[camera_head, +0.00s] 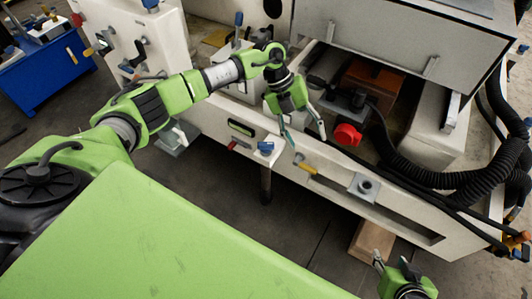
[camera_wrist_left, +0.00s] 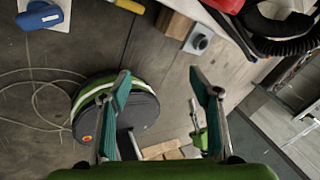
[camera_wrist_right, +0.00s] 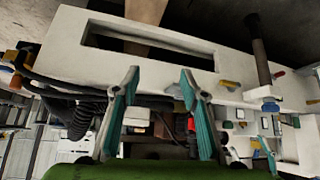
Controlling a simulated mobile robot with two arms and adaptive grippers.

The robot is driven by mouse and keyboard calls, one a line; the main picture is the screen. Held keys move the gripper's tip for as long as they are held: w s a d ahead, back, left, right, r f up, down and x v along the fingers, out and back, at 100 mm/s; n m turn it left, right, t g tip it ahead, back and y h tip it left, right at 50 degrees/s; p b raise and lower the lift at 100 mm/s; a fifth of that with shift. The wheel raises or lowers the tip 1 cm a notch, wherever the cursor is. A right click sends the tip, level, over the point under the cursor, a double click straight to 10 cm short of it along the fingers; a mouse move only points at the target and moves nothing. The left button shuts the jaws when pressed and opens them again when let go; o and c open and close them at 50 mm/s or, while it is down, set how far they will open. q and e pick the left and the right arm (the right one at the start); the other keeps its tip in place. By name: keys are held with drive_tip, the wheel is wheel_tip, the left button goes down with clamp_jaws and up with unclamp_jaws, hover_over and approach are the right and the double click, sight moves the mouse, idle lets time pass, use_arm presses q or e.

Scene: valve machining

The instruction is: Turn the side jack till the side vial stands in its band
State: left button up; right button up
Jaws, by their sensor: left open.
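A small dark-framed window with a yellow-green strip, which looks like the side vial (camera_head: 240,128), sits on the machine's white side; its bubble is too small to read. A white block with a blue handle (camera_head: 266,147) stands right of it above a dark post (camera_head: 265,185), and looks like the side jack. The blue handle also shows in the left wrist view (camera_wrist_left: 40,18) and the right wrist view (camera_wrist_right: 270,106). My left gripper (camera_head: 304,134) is open and empty, right of the blue handle and apart from it. My right gripper (camera_head: 390,259) is open and empty, low at the right.
A red handle (camera_head: 238,144) and a yellow handle (camera_head: 306,165) stick out near the blue one. A grey fitting (camera_head: 365,186) and a red knob (camera_head: 346,135) are further right. Black hoses (camera_head: 430,178) hang at the right. A wooden block (camera_head: 371,243) lies below.

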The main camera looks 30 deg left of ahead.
use_arm(q)
drive_tip(key=a+r+y+b, duration=0.2)
drive_tip(key=a+y, duration=0.4)
drive_tip(key=a, duration=0.7)
drive_tip(key=b, duration=0.2)
hover_over(266, 143)
wheel_tip(266, 143, down, 8)
drive_tip(key=shift+s, duration=0.1)
wheel_tip(266, 143, down, 6)
drive_tip(key=shift+r+b, duration=0.2)
drive_tip(key=shift+b, duration=0.7)
drive_tip(key=shift+f, duration=0.2)
use_arm(e)
drive_tip(key=w+a+r+t+y, duration=0.1)
drive_tip(key=w+r+t, duration=0.1)
drive_tip(key=r, duration=0.5)
drive_tip(key=w+a+r+t+y, duration=0.1)
drive_tip(key=w+a+r+t, duration=0.1)
drive_tip(key=r+t, duration=0.3)
drive_tip(key=w+a+r+t+y, duration=0.1)
drive_tip(key=w+r+t, duration=0.3)
drive_tip(key=r, duration=0.7)
drive_tip(key=shift+a+n, duration=0.2)
drive_tip(key=shift+n, duration=0.1)
use_arm(q)
drive_tip(key=shift+c, duration=0.4)
drive_tip(key=c, duration=1)
